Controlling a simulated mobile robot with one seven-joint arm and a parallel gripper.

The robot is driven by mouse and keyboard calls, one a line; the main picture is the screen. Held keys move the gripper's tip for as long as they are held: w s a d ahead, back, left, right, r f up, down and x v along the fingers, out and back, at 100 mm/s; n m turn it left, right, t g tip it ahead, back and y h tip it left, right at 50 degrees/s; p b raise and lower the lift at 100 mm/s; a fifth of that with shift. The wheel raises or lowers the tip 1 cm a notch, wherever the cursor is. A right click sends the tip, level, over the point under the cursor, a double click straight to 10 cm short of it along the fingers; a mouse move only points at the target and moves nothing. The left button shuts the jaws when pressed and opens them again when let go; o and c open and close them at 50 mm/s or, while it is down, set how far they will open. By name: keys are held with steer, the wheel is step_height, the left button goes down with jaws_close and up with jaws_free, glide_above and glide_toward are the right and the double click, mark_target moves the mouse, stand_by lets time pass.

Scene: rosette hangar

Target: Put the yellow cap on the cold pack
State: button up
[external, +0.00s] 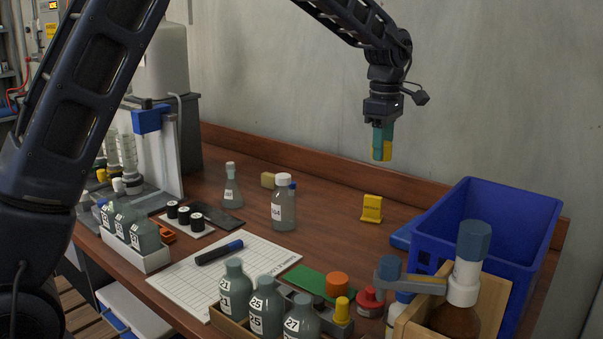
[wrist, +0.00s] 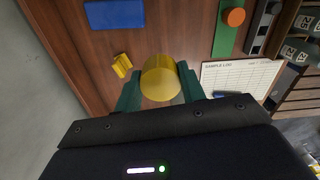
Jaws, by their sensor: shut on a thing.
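My gripper (external: 382,142) hangs in the air over the back of the bench, pointing down. In the wrist view its green fingers (wrist: 160,86) are shut on a yellow cap (wrist: 160,76), one finger on each side. The cap also shows between the fingertips in the external view (external: 387,151). The cold pack looks to be the flat blue slab (wrist: 115,14) at the top of the wrist view. In the external view the slab (external: 403,235) lies flat beside the blue crate, which partly hides it. Its visible top is bare. The cap is well above and apart from it.
A yellow label stand (external: 371,209) stands near the slab. The tall blue crate (external: 481,196) is close on its right. A blue-capped bottle (external: 466,270) and a wooden box stand in front. A glass bottle (external: 283,207) and a sample log sheet (external: 222,269) are left.

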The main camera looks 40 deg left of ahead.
mark_target(418, 216)
steer(key=w+d, duration=0.6)
steer(key=w, duration=0.5)
steer(key=f, duration=2)
steer(key=shift+a, duration=0.2)
steer(key=shift+f, duration=0.15)
steer(key=o, duration=0.9)
